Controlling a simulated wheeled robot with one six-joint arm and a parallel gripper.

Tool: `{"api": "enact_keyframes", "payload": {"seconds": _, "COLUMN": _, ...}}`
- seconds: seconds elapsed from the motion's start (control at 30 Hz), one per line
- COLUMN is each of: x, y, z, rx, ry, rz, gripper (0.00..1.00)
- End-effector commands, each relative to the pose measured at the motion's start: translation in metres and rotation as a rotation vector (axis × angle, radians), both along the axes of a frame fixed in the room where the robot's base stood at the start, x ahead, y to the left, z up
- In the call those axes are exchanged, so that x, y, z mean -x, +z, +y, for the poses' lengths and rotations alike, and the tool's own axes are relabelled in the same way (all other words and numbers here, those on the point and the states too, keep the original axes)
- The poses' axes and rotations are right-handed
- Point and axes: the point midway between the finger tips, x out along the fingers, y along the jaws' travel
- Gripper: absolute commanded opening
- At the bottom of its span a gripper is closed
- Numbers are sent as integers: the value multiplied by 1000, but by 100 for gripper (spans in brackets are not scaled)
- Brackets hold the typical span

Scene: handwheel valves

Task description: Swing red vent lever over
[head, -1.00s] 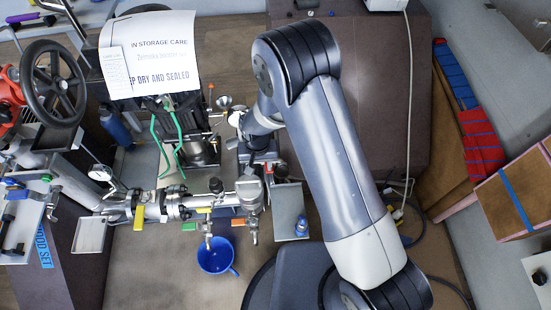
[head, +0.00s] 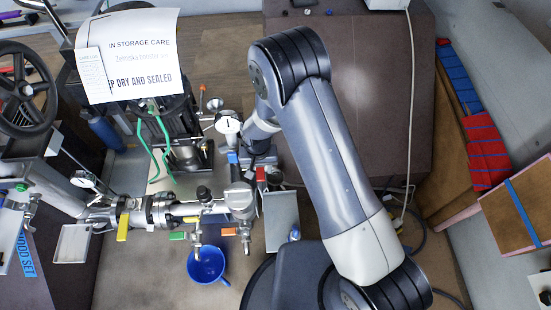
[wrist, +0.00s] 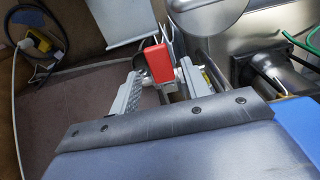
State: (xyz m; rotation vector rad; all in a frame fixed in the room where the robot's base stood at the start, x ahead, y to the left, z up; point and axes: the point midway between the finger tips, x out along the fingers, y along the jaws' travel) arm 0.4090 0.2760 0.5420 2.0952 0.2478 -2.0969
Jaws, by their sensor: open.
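The red lever (wrist: 158,63) stands up between the two fingers of my gripper (wrist: 160,80) in the wrist view. The fingers are apart, one on each side of it; I cannot tell whether either touches it. In the head view a small red piece (head: 261,175) shows beside the end of my arm, just above the metal valve body (head: 240,197). My fingers are mostly hidden there by the wrist. The lever's pivot is hidden behind the gripper in the wrist view.
A round gauge (head: 228,122) stands close left of my wrist. A pipe with a yellow lever (head: 123,227) runs left from the valve body. A grey tray (head: 281,221) lies right of the valve body. A paper sign (head: 135,60) hangs at upper left.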

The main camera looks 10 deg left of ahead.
Motion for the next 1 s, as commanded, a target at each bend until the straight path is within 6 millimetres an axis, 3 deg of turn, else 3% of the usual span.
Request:
{"api": "enact_keyframes", "payload": {"seconds": 0.2, "x": 0, "y": -30, "z": 0, "rx": 0, "ry": 0, "rz": 0, "gripper": 45}}
{"api": "enact_keyframes", "payload": {"seconds": 0.8, "x": 0, "y": -27, "z": 0, "rx": 0, "ry": 0, "rz": -1, "gripper": 45}}
{"api": "enact_keyframes", "payload": {"seconds": 1.0, "x": 0, "y": -27, "z": 0, "rx": 0, "ry": 0, "rz": -1, "gripper": 29}}
